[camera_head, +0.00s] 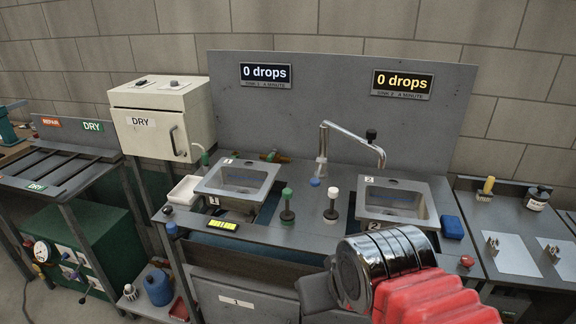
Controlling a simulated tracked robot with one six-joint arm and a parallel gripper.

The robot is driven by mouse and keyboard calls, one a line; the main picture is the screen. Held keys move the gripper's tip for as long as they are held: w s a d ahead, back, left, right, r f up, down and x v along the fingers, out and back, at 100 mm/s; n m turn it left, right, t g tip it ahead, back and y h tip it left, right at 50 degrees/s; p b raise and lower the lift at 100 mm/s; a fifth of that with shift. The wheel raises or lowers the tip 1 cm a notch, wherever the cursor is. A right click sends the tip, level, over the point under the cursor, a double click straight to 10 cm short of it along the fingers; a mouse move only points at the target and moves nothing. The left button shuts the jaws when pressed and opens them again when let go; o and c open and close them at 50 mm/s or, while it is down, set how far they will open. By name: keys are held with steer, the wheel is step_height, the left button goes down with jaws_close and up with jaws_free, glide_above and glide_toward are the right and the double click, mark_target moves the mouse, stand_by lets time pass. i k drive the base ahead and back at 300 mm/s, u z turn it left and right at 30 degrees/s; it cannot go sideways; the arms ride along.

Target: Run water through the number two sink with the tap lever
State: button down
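The number two sink (425,207) is a grey square basin on the right of the bench, tagged 2. A chrome tap (322,165) stands behind the middle, its spout reaching right over this sink. A black knob (371,134) sits on the spout. No water stream shows. The sink 2 display (402,84) reads 0 drops. My gripper (318,292) is at the front, apart from the levers, mostly hidden by my wrist; its opening is unclear.
The number one sink (237,178) is on the left; its display (265,75) reads 0 drops. A blue block (452,227) lies right of sink two. A yellow-labelled box (222,224) lies at the front edge. A DRY cabinet (160,115) stands back left.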

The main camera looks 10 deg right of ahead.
mark_target(314, 182)
steer(key=u, duration=0.65)
steer(key=i, duration=1.1)
steer(key=u, duration=0.5)
